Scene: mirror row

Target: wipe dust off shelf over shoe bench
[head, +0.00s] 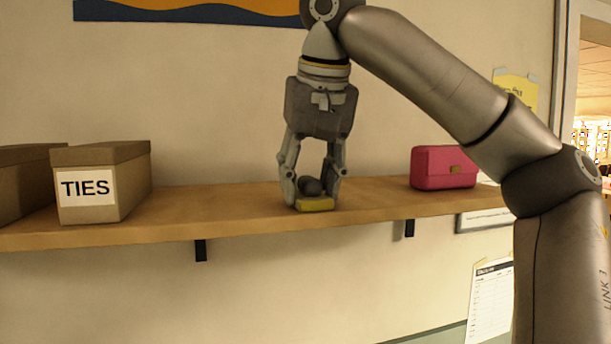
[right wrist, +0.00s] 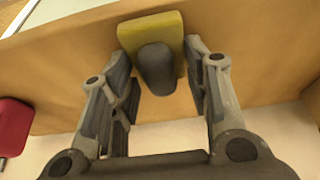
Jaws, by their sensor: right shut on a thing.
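The wooden shelf (head: 240,208) runs across the head view; its board (right wrist: 265,60) also fills much of the right wrist view. My right gripper (head: 312,188) points down over the shelf's middle, shut on a wiper with a yellow pad (head: 316,204) and a dark rounded grip. In the right wrist view the dark grip (right wrist: 157,70) sits between the fingers, with the yellow pad beyond it. The pad is at the board, near its front edge; I cannot tell if it presses on it. I can make out no clear dust. My left gripper is not in view.
A box labelled TIES (head: 125,180) stands on the shelf at the left, beside another box (head: 22,185). A pink purse (head: 443,168) stands to the right; it shows red in the right wrist view (right wrist: 12,125).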

